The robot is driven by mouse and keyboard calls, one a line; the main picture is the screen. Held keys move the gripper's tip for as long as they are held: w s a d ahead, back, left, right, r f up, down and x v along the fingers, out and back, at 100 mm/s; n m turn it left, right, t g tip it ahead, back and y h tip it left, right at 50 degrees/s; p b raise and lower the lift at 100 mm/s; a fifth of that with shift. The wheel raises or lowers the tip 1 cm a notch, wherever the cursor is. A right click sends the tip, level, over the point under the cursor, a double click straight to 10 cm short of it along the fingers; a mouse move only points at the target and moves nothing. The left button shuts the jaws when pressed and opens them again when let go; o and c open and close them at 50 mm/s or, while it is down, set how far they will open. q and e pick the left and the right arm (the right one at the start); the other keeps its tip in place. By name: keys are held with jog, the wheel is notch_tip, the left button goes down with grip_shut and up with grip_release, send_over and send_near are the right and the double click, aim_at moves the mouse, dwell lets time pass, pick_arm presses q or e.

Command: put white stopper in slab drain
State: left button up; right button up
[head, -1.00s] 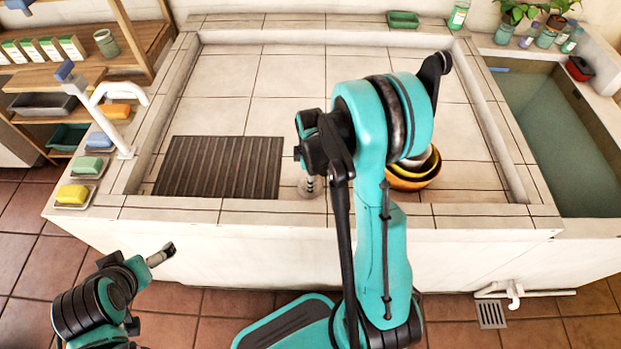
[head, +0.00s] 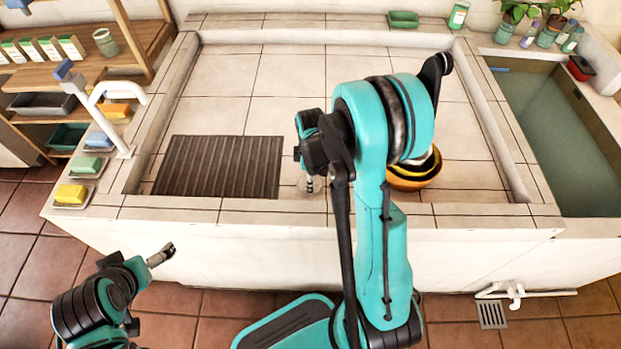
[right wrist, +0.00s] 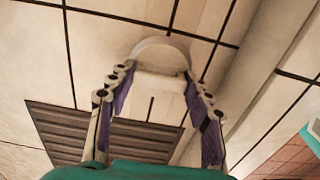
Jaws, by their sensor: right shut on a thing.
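My right gripper (right wrist: 154,80) is shut on the white stopper (right wrist: 160,52) in the right wrist view. The stopper's pale round edge shows beyond the fingertips, over the tiled slab (head: 290,75). In the head view my right arm hides most of this gripper; only its end and a pale piece (head: 310,187) show near the slab's front edge, right of the dark slatted mat. I cannot tell whether the stopper touches the slab. The slab drain cannot be made out in either view. My left gripper (head: 161,255) is low in front of the basin, and its jaw state is unclear.
The dark slatted mat (head: 218,167) lies on the slab's left front. Nested bowls (head: 415,180) stand right of my right arm. A white tap (head: 120,118) and soap dishes line the left rim. A water-filled trough (head: 560,140) is at right. The slab's back is clear.

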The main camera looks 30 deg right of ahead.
jog(key=shift+f+b, duration=0.3)
jog(key=shift+f, duration=0.1)
jog(key=o, duration=1.2)
jog(key=shift+r, duration=0.1)
notch_tip(320, 180, up, 11)
jog(key=p, duration=0.8)
jog(key=shift+s, duration=0.1)
